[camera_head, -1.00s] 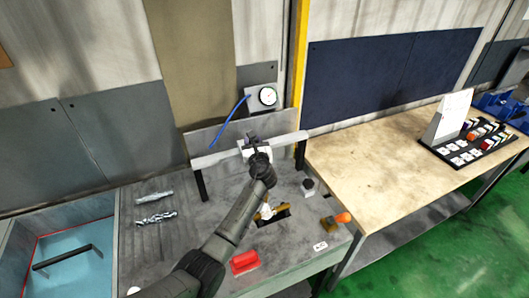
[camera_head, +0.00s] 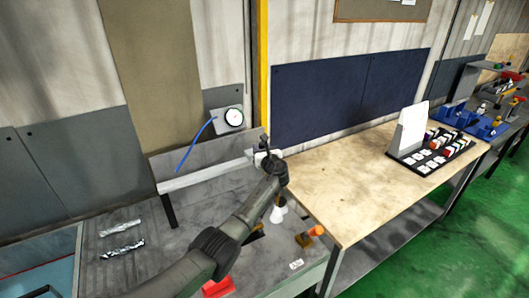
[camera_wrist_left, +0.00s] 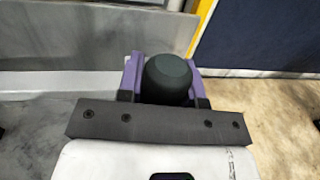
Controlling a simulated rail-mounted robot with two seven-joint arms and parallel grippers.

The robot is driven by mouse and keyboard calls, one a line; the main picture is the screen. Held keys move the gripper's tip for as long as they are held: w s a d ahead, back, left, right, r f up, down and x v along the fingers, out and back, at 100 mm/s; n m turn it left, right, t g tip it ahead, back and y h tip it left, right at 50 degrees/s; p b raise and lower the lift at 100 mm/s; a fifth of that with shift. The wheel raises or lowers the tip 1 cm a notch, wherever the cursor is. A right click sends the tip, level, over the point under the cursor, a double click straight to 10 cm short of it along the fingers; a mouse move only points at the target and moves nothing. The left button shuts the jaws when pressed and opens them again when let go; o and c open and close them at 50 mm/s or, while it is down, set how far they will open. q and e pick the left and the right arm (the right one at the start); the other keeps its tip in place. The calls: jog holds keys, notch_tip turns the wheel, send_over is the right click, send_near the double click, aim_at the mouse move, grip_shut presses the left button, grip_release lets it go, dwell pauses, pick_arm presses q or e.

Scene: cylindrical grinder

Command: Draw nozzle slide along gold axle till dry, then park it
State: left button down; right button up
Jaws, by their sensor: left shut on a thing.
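My left gripper (camera_head: 266,148) is at the right end of the pale rail (camera_head: 205,174). In the left wrist view its purple fingers (camera_wrist_left: 165,76) are shut on a dark round knob (camera_wrist_left: 168,80), which I take to be the nozzle slide's knob. The slide's body is mostly hidden behind the gripper in the head view. A white cone-like piece (camera_head: 278,213) stands below the rail, beside my forearm. The gold axle is hidden by my left arm, so its wetness cannot be told. My right gripper is out of view.
A dial gauge (camera_head: 233,117) with a blue hose (camera_head: 195,145) is behind the rail. An orange-handled tool (camera_head: 309,237) and a red object (camera_head: 217,288) are at the front. Two metallic pieces (camera_head: 121,238) lie left. A wooden table (camera_head: 345,185) adjoins at right.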

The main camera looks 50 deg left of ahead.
pick_arm(q)
jog(key=c, duration=0.8)
grip_release()
jog(key=p+v, duration=0.1)
jog(key=v, duration=1.2)
jog(key=shift+s+d, duration=0.2)
jog(key=shift+d, duration=0.15)
